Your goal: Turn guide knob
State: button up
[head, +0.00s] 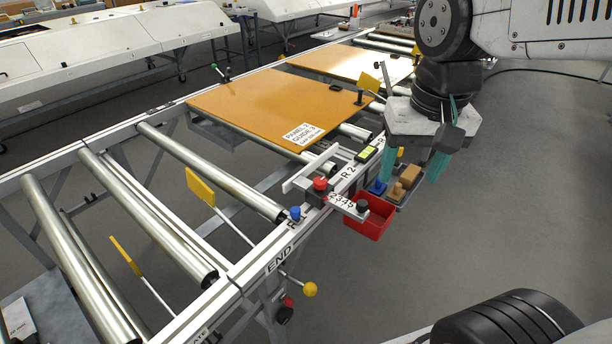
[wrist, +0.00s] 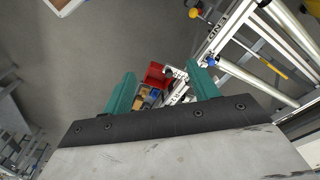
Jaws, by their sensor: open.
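A guide unit with a pale bar (head: 309,172) sits on the near rail, carrying a red knob (head: 320,183) and a black knob (head: 362,206) beside a numbered scale (head: 345,203). A blue knob (head: 295,213) stands on the rail to its left. I cannot tell which one is the guide knob. My gripper (head: 413,167), with teal fingers, hangs open and empty right of the guide, above the small parts bins. In the wrist view, the guide's scale end (wrist: 178,74) shows between the fingers, far below; the knobs are too small to tell apart.
A red bin (head: 372,222) and a grey tray (head: 404,190) with small blocks hang off the rail. An orange panel (head: 255,105) with a label lies on the rollers. A yellow ball-ended lever (head: 309,289) sticks out near END.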

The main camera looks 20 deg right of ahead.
jog(key=w+a+f+m, duration=0.1)
jog(key=w+m, duration=0.2)
jog(key=w, duration=0.3)
jog(key=w+f+m, duration=0.2)
jog(key=w, duration=0.5)
jog(key=m+g, duration=0.1)
jog(key=m, duration=0.8)
send_over(319, 180)
jog(key=f, duration=1.6)
jog(key=shift+s, duration=0.2)
jog(key=shift+m, duration=0.3)
notch_tip(319, 180, down, 7)
jog(key=shift+w+r, duration=0.1)
jog(key=shift+f, duration=0.55)
jog(key=c, duration=1)
